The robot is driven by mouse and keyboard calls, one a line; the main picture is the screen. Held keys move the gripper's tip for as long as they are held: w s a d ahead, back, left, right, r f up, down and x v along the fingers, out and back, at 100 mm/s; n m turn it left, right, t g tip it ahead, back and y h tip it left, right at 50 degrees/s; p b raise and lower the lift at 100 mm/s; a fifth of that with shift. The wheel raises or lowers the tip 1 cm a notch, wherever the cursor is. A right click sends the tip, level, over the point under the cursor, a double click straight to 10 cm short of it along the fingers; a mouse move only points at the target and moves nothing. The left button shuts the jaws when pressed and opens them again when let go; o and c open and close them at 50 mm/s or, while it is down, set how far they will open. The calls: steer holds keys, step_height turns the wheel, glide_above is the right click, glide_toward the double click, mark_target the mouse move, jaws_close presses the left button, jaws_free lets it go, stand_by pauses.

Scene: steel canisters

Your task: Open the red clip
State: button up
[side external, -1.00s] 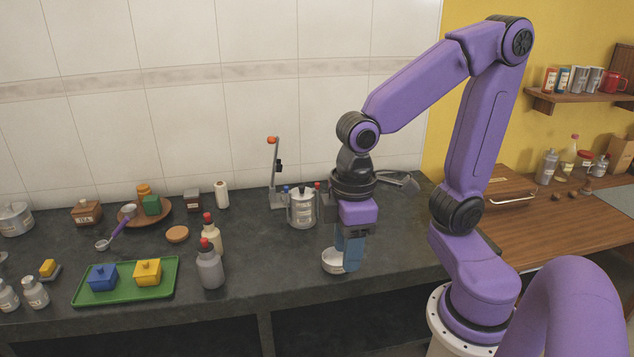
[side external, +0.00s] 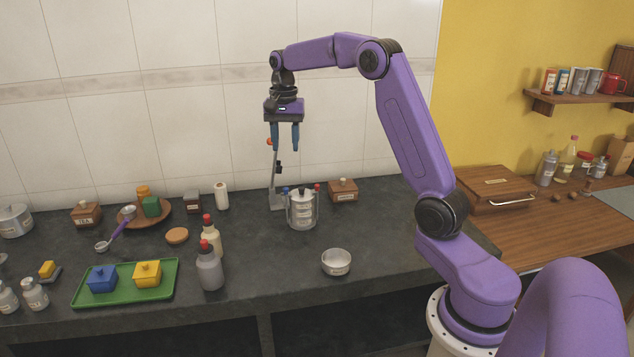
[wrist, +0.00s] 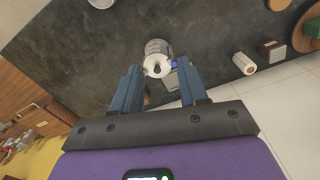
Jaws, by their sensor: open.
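A steel canister stack (side external: 302,210) stands upright at the back middle of the dark counter, inside a wire-like frame. A small red clip (side external: 317,187) shows at its upper right, and a small blue piece (side external: 285,191) at its upper left. My gripper (side external: 285,148) is open and empty, pointing down, above and slightly left of the canister stack. In the wrist view the canister stack (wrist: 157,47) shows just beyond the open fingers (wrist: 159,70), with the blue piece (wrist: 177,62) at its right. I cannot make out the red clip there.
A grey stand (side external: 276,185) with an orange top rises beside the stack, behind my gripper. A wooden box (side external: 343,190) is to the right, and a steel bowl (side external: 336,262) is in front. Bottles (side external: 210,268) and a green tray (side external: 120,292) are at left. The right front counter is clear.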

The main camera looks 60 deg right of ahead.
mark_target(317, 185)
steer(key=d+f+m, duration=0.1)
steer(key=d+m, duration=0.5)
steer(key=d, duration=0.8)
steer(key=f, duration=1.7)
steer(key=shift+s+f, duration=0.1)
steer(key=shift+s, duration=0.2)
jaws_close()
